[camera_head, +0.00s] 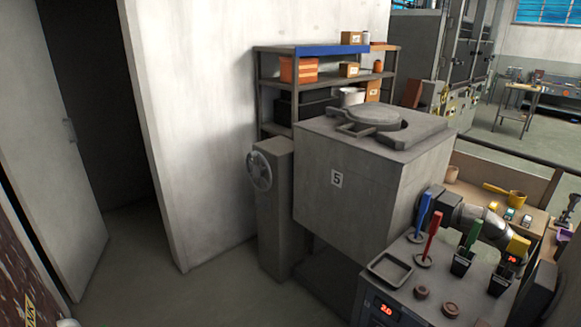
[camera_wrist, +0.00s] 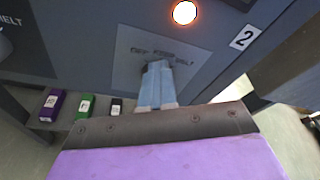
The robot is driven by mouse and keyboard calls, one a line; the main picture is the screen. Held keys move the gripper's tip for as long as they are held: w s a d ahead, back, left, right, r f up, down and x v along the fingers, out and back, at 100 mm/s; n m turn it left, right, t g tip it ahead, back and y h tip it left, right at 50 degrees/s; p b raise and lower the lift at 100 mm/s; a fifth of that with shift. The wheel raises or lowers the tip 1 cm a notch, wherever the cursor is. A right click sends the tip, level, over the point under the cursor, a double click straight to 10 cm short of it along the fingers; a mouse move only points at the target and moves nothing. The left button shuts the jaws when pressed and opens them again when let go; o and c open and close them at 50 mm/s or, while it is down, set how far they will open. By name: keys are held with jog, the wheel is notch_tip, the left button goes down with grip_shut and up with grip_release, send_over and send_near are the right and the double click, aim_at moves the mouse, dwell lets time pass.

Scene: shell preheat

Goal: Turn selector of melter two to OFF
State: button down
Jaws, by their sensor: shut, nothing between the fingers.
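In the wrist view, a grey panel carries a plate (camera_wrist: 195,55) with small lettering, partly covered; I cannot read all of it. A white label "2" (camera_wrist: 244,37) is beside the plate, and a lamp (camera_wrist: 184,12) glows orange above it. My gripper (camera_wrist: 159,68) is shut and empty, its pale blue fingers together in front of the plate, at the lettering. The selector is hidden or not distinguishable behind the fingertips, so I cannot tell its setting or whether I touch it. In the head view I cannot make out melter two's selector.
In the wrist view, purple (camera_wrist: 52,105), green (camera_wrist: 85,106) and black (camera_wrist: 116,107) tagged blocks lie at left. In the head view, a large box labelled "5" (camera_head: 337,179) stands mid-picture, with a lever console (camera_head: 440,275) before it. Floor (camera_head: 215,285) is clear at left.

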jog(key=shift+w+d+r, duration=0.35)
jog(key=shift+d+r, duration=0.05)
jog(key=shift+r, duration=0.15)
jog(key=shift+w+a+p, duration=0.1)
jog(key=shift+w+p, duration=0.1)
jog(key=shift+p, duration=0.6)
jog(key=shift+w+a+f+t+b, duration=0.2)
jog(key=shift+w+a+t+b, duration=0.1)
jog(key=shift+w+a+b, duration=0.3)
jog(key=shift+w+a+f, duration=0.1)
jog(key=shift+w+a, duration=0.05)
jog(key=s+a+f, duration=0.1)
jog(key=s+a, duration=0.3)
jog(key=shift+a+f+p, duration=0.3)
jog(key=shift+a+p, duration=0.05)
jog(key=shift+a, duration=0.05)
dwell(0.8)
